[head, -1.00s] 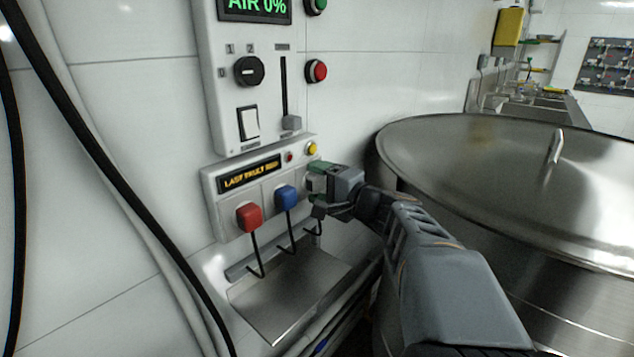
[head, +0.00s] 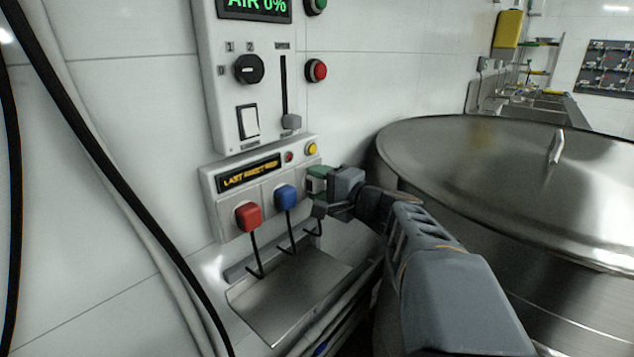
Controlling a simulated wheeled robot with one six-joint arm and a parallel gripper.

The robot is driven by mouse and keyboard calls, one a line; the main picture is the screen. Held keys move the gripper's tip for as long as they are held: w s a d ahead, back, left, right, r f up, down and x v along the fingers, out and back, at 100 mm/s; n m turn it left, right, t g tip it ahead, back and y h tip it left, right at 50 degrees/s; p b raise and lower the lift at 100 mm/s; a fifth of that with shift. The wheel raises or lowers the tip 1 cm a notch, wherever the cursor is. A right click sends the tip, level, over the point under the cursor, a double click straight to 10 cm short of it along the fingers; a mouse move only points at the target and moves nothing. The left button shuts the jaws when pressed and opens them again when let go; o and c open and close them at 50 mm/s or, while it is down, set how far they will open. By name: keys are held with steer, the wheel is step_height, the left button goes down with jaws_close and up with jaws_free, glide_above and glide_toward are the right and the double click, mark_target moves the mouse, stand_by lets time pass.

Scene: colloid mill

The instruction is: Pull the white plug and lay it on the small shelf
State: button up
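The white plug (head: 316,185) sits at the right end of a row of plugs on the wall panel, with a black cord hanging below it. My gripper (head: 319,186) reaches in from the right, its green-padded fingers above and below the plug. They appear shut on it, though the gripper hides part of the plug. The plug is still at the panel. The small metal shelf (head: 288,297) juts out below the plugs, and its top is empty.
A red plug (head: 249,217) and a blue plug (head: 286,198) sit left of the white one, with cords hanging toward the shelf. A large steel lidded vessel (head: 480,180) stands right. Thick black and grey cables (head: 107,185) run down the left wall.

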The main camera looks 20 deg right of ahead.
mark_target(321, 185)
steer(key=c, duration=0.8)
steer(key=shift+o, duration=0.2)
steer(key=shift+b+v, duration=0.55)
steer(key=shift+v, duration=2.45)
steer(key=shift+f, duration=0.1)
